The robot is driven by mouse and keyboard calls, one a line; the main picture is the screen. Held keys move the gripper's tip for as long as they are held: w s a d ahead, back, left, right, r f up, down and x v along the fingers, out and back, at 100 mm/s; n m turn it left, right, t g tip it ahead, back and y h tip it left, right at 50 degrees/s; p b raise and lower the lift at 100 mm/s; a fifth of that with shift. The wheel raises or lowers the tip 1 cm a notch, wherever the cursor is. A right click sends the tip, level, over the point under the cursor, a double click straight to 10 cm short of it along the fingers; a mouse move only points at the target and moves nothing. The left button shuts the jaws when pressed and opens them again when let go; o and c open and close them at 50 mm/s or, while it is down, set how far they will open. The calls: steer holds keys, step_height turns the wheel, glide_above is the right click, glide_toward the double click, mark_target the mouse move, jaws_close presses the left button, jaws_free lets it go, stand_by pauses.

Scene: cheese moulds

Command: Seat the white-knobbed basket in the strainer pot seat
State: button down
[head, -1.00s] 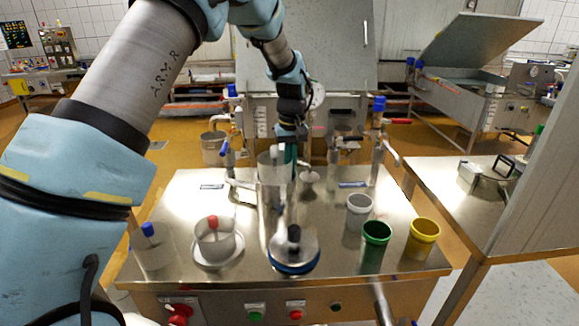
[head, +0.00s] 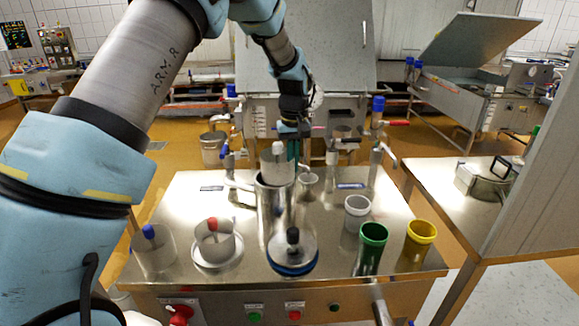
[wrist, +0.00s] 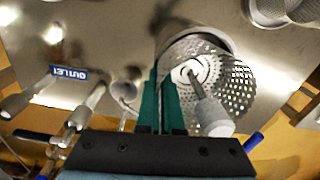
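The white-knobbed basket (head: 277,166) is a perforated metal cup. It is at the mouth of a tall steel pot (head: 274,213) at the middle of the bench. In the wrist view, the basket (wrist: 238,82) shows its holes and a pale knob on a stem (wrist: 212,115). My gripper (head: 291,150) is at the basket's right side in the head view. In the wrist view, its green fingers (wrist: 161,104) are close together at the basket's near-left wall and appear closed on it. The pot's rim (wrist: 196,36) shows behind the basket. How deep the basket sits is unclear.
A blue-knobbed cup (head: 152,252) and a red-knobbed cup (head: 215,243) stand left. A black-knobbed lid with a blue edge (head: 292,262) is in front. White (head: 357,213), green (head: 372,248) and yellow (head: 419,245) cups stand right. Valve pipes line the back.

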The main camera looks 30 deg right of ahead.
steer(key=shift+w+a+f, duration=0.1)
steer(key=shift+a+f, duration=0.2)
steer(key=shift+f, duration=0.1)
steer(key=shift+w+a, duration=0.1)
steer(key=shift+a, duration=0.1)
steer(key=shift+d, duration=0.1)
stand_by(1.1)
steer(key=shift+f, duration=0.2)
stand_by(0.4)
